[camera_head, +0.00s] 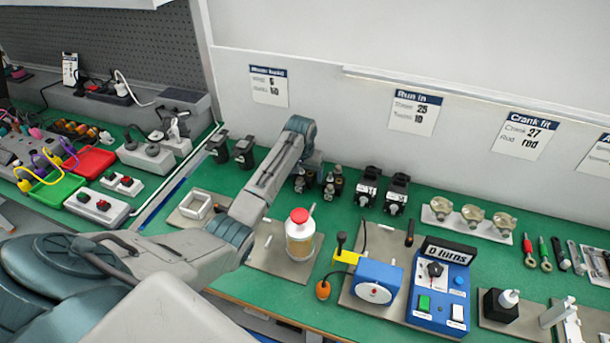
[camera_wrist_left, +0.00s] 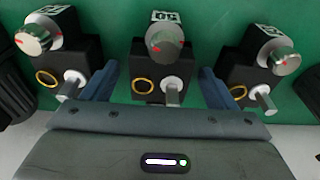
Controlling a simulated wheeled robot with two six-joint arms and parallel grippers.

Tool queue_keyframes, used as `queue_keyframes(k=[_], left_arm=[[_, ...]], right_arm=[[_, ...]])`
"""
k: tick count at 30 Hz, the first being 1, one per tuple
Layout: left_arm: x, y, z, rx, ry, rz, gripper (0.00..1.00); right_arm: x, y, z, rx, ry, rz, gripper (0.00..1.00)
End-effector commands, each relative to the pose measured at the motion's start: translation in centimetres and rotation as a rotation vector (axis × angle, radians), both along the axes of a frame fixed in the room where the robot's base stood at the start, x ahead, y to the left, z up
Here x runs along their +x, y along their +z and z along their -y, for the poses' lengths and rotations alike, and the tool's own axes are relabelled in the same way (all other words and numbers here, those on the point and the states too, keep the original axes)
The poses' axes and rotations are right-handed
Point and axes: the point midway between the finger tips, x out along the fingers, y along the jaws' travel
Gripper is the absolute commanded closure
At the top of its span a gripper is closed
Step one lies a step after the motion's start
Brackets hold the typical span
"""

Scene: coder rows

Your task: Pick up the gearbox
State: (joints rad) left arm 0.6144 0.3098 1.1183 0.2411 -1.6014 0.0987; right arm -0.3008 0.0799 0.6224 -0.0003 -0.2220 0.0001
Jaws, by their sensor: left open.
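The gearboxes are dark blocks with a silver knob, a gold ring and a pale shaft. In the left wrist view, one gearbox (camera_wrist_left: 146,58) stands in the middle, with a second (camera_wrist_left: 68,52) at left and a third (camera_wrist_left: 245,66) at right. My left gripper (camera_wrist_left: 160,70) is open, its blue-grey fingers apart on either side of the middle gearbox. I cannot tell whether they touch it. In the head view, my left arm reaches to the back of the bench, its wrist above small dark units (camera_head: 333,184). The fingers are hidden there. My right gripper is not in view.
More dark units stand to the left (camera_head: 243,153) and right (camera_head: 397,194) along the wall. A red-capped jar (camera_head: 299,240), a blue "0 turns" box (camera_head: 440,290) and a blue machine (camera_head: 374,282) stand in front.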

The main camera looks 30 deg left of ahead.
Motion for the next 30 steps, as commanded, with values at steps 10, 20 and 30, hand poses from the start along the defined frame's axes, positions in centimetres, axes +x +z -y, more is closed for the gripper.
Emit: queue_keyframes(k=[10,20,30], left_arm=[[0.1,-0.5,0.0,0.000,-0.001,0.001,0.32],[0.1,-0.4,0.0,0.001,-0.001,0.003,0.71],[0.2,2.5,-0.1,0.003,-0.001,0.008,0.71]], right_arm=[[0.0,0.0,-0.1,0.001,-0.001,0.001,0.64],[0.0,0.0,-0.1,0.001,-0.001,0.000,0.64],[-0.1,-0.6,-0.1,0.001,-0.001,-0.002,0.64]])
